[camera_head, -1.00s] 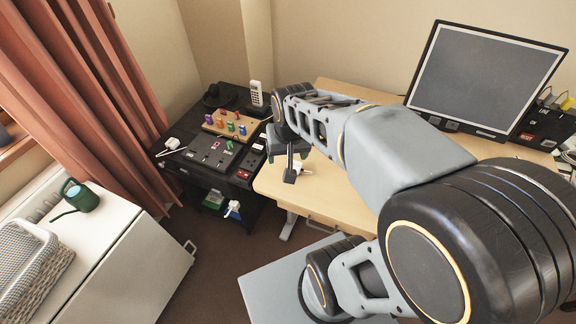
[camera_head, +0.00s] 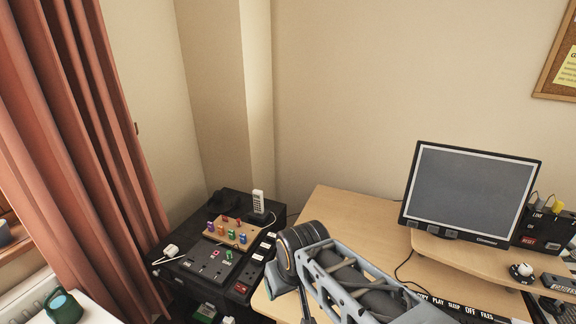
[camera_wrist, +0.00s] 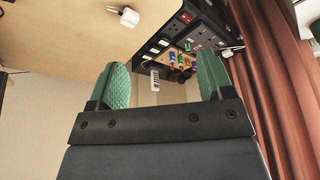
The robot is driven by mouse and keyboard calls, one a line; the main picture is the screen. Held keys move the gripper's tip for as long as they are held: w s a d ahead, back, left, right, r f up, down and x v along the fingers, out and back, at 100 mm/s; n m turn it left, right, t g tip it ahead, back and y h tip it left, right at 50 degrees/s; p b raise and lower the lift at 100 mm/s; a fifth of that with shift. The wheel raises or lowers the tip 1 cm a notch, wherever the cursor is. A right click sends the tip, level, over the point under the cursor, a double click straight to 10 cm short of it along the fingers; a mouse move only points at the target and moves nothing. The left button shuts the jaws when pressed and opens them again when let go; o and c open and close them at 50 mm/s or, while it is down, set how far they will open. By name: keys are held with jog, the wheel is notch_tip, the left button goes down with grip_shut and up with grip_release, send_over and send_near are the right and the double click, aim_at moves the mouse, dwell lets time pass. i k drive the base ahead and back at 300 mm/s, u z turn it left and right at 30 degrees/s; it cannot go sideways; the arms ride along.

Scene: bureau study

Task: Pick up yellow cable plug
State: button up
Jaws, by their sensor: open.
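A yellow plug-like piece (camera_head: 557,206) shows at the far right of the head view, at the top of a black box (camera_head: 543,228) behind the monitor. It is small, and I cannot tell for sure that it is the cable plug. It does not show in the wrist view. My gripper (camera_wrist: 162,64) shows in the wrist view with two green padded fingers spread apart and nothing between them.
The monitor (camera_head: 471,193) stands on the wooden desk (camera_head: 340,215). Left of it, a black cabinet (camera_head: 190,262) bears a board of coloured plugs (camera_head: 231,232) and a cordless phone (camera_head: 258,203). A white adapter (camera_wrist: 126,16) lies on a wooden surface. The desk's middle is fairly clear.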

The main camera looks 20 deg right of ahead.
aim_at(558, 205)
jog(key=z, duration=2.7)
